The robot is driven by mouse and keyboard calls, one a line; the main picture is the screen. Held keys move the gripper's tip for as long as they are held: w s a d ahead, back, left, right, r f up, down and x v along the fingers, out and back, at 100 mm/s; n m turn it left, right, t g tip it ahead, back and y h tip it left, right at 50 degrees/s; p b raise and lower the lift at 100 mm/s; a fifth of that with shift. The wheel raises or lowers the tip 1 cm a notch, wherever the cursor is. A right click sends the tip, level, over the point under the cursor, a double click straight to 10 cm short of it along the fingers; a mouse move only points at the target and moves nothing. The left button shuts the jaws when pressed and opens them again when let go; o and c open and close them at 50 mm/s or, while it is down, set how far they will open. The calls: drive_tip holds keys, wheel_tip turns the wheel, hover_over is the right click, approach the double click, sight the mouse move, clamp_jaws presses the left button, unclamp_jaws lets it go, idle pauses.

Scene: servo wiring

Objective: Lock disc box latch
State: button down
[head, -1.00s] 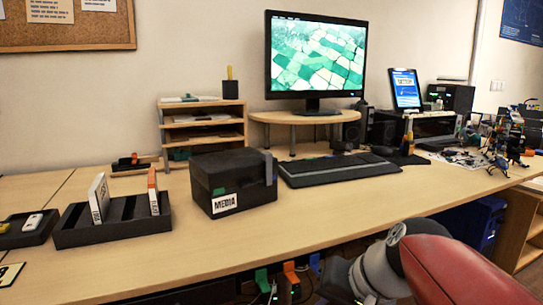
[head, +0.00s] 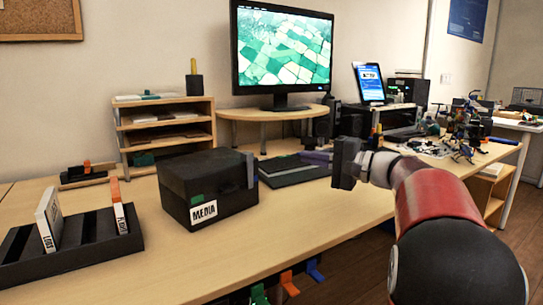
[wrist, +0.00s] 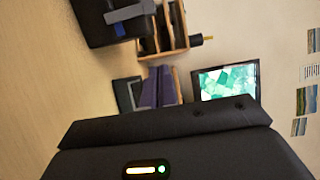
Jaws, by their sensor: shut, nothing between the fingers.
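The black disc box (head: 190,180) with a white MEDIA label stands closed on the desk in the head view. Its grey latch (head: 250,170) is a strip on the right side near the top edge. The wrist view shows the box (wrist: 92,30) at top left, with the grey latch (wrist: 130,12) sticking out from it and a blue patch beneath. I cannot tell whether the latch is engaged. My gripper (head: 340,165) is right of the box, apart from it, above the desk near the keyboard. It is shut and empty.
A rack with two upright cases (head: 70,245) stands left of the box. A paper shelf (head: 165,127) and monitor stand (head: 270,112) are behind. The desk front (head: 270,230) is clear.

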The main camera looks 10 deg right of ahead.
sight(251, 157)
drive_tip(key=w+a+p, duration=0.1)
drive_tip(key=w+a, duration=0.4)
drive_tip(key=a, duration=0.5)
drive_tip(key=shift+a, duration=0.2)
drive_tip(key=shift+s+a+f+b, duration=0.2)
drive_tip(key=shift+s+a+b, duration=0.35)
drive_tip(key=shift+a+b, duration=0.45)
drive_tip(key=shift+s+a+b, duration=0.15)
drive_tip(key=shift+a+b, duration=0.05)
drive_tip(key=shift+b, duration=0.1)
drive_tip(key=shift+r, duration=0.2)
